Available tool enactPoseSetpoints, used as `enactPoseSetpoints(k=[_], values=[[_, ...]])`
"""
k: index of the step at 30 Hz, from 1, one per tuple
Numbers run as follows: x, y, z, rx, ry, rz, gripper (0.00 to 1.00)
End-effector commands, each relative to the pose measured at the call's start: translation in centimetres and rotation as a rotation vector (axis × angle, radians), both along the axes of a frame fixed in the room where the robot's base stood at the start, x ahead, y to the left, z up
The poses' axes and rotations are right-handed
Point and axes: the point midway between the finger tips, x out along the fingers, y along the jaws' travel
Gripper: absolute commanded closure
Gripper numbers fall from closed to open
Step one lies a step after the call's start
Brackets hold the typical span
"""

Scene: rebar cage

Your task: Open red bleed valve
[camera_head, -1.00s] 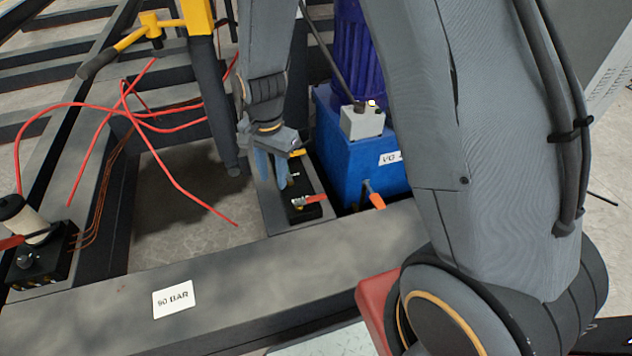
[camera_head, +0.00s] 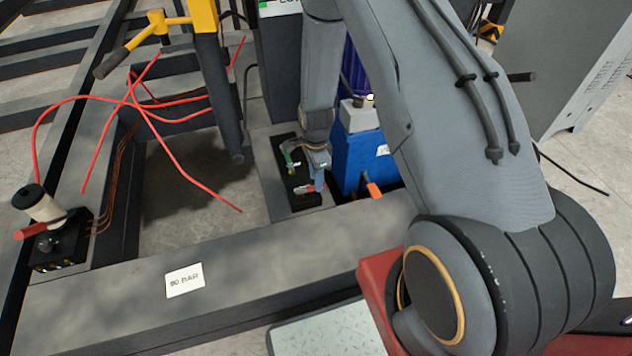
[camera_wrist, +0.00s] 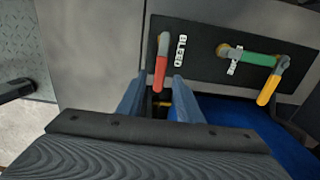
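The red bleed valve handle (camera_wrist: 161,62) is on a black panel (camera_wrist: 215,48), beside a label reading BLEED (camera_wrist: 180,50). In the wrist view my gripper (camera_wrist: 160,86) is open, with one blue finger on each side of the handle's lower end; gaps show, and I cannot tell whether either finger touches it. In the head view my gripper (camera_head: 316,182) is at the right side of the black panel (camera_head: 299,198), where it largely hides the red handle.
A blue tank (camera_head: 355,160) stands right beside the panel, with an orange-handled lever (camera_head: 372,189) at its front. A dark beam with a 90 BAR label (camera_head: 184,280) runs in front. Red hoses (camera_head: 170,125) and a yellow post (camera_head: 203,16) are at left.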

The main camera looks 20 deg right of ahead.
Motion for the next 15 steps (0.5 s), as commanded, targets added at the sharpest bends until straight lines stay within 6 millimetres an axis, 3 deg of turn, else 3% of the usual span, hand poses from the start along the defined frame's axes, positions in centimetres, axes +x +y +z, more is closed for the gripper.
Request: enactPoseSetpoints(k=[6,15], values=[[0.0,0.0,-1.9,0.0,0.0,0.001,0.67],[0.0,0.0,-2.1,0.0,-0.001,0.001,0.67]])
